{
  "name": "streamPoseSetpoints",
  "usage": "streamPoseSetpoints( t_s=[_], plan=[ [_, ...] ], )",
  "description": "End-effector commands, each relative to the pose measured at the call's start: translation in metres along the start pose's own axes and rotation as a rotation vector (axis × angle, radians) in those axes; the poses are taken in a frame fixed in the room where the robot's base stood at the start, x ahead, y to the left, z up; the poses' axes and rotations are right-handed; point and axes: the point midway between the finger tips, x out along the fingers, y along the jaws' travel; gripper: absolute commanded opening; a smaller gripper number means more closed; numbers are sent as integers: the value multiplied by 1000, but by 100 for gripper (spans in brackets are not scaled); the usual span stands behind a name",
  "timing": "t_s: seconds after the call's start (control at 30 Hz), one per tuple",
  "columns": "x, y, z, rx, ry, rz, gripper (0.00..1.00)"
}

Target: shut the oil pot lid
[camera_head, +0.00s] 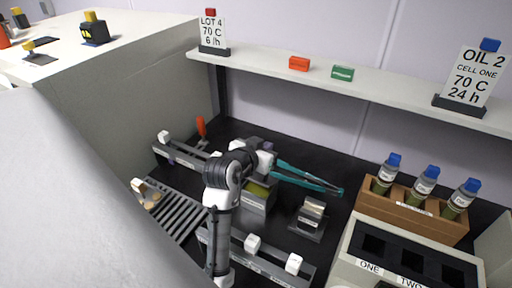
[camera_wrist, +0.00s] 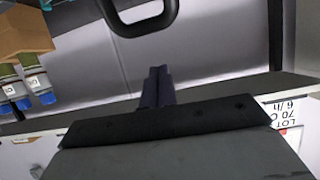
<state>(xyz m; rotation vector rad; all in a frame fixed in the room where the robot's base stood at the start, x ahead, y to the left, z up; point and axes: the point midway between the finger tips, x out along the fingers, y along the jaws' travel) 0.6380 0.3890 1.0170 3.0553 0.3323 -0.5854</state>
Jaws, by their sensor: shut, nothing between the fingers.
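The oil pot appears to be the grey, labelled box (camera_head: 257,203) with a yellow-green patch at its top, in the middle of the dark bench in the head view. My arm is in front of and above it, hiding its back and left parts. The lid cannot be made out clearly there. In the wrist view, a black loop handle (camera_wrist: 143,18) shows at the top edge; I cannot tell what it is fixed to. My gripper (camera_wrist: 157,70) is shut and empty, its fingertips appearing just below the handle. I cannot tell whether they touch anything.
Teal tongs (camera_head: 308,180) lie right of the pot. A slotted rack (camera_head: 180,212) is to the left. A wooden vial holder (camera_head: 408,212) and a pale block with dark wells (camera_head: 355,235) stand at right. A shelf (camera_head: 390,87) with signs runs above the bench.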

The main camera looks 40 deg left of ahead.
Motion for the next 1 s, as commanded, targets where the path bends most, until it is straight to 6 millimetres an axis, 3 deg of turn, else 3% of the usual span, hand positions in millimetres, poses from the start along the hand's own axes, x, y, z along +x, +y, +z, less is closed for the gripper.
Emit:
streamPoseSetpoints(
  t_s=[0.03,0.2,0.73,1.0],
  plan=[
    [-3,-2,15,-3,0,-4,0],
    [-11,-1,32,-1,0,-2,0],
    [-16,0,38,0,0,0,0],
    [-25,2,56,-1,3,1,0]
  ],
)
